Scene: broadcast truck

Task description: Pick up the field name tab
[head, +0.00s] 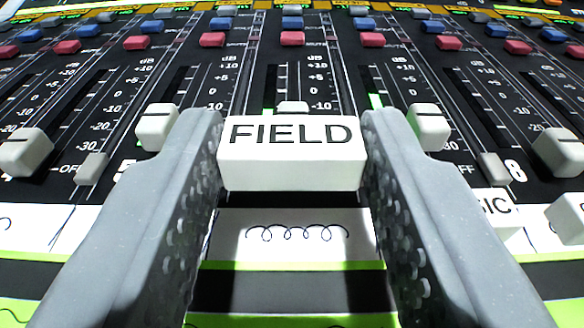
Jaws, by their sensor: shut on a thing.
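The field name tab (291,172) is a white block with FIELD in black letters on its top edge. It sits between the two grey fingers of my gripper (291,150), in the middle of the head view. My gripper is shut on it, one finger against each end. The tab appears upright and level, in front of a mixing console. Whether it is clear of the surface below is hard to tell. It hides part of the console behind it.
White fader caps (157,127) (428,127) stand close on both sides. Another white tab (496,212), partly hidden, ends in "IC" at the right. A white strip with a scribble (295,236) lies below the tab. Rows of red (292,39) and blue buttons (292,22) run behind.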

